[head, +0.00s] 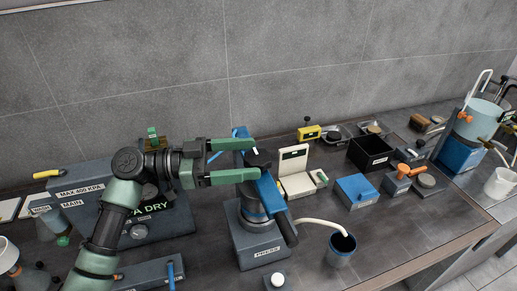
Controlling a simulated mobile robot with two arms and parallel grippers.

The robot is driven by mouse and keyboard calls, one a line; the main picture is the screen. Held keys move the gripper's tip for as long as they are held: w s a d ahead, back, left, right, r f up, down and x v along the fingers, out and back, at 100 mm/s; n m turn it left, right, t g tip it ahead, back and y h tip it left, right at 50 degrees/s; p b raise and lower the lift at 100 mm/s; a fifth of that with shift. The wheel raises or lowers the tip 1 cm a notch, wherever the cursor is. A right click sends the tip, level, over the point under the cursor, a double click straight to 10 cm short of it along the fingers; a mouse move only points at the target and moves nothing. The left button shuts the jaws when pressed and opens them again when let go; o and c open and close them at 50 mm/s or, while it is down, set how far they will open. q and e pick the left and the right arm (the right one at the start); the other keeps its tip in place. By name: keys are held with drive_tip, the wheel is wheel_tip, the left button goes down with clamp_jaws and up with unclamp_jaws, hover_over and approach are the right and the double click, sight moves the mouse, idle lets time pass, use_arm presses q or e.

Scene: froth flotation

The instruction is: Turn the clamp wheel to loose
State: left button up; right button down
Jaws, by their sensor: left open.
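The press (262,250), a grey box labelled PRESS with a metal cylinder on it, stands at the middle front. A blue bar (268,194) slants across its top, with a dark end toward the front. A small dark part with a white mark (256,152) shows at the top between my fingertips; it may be the clamp wheel, but most of it is hidden. My left gripper (248,161) is open, its green fingers pointing right, one on each side of the bar's upper part. I cannot tell whether they touch it. My right gripper is not in view.
A grey panel box labelled MAIN (82,203) stands behind my left arm. A pale hose runs from the press to a blue-grey cup (341,250). A white scale (297,183), a black bin (371,153) and a blue box (355,190) stand to the right. The tiled wall is behind.

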sight(259, 156)
use_arm(q)
drive_tip(key=shift+w+d+r+p, duration=0.15)
drive_tip(key=shift+d+p, duration=0.3)
drive_tip(key=shift+d, duration=0.75)
drive_tip(key=shift+w+d+f, duration=0.25)
drive_tip(key=shift+d, duration=0.1)
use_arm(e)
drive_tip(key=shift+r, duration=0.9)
use_arm(q)
drive_tip(key=shift+s, duration=0.1)
drive_tip(key=shift+c, duration=0.9)
drive_tip(key=c, duration=1.2)
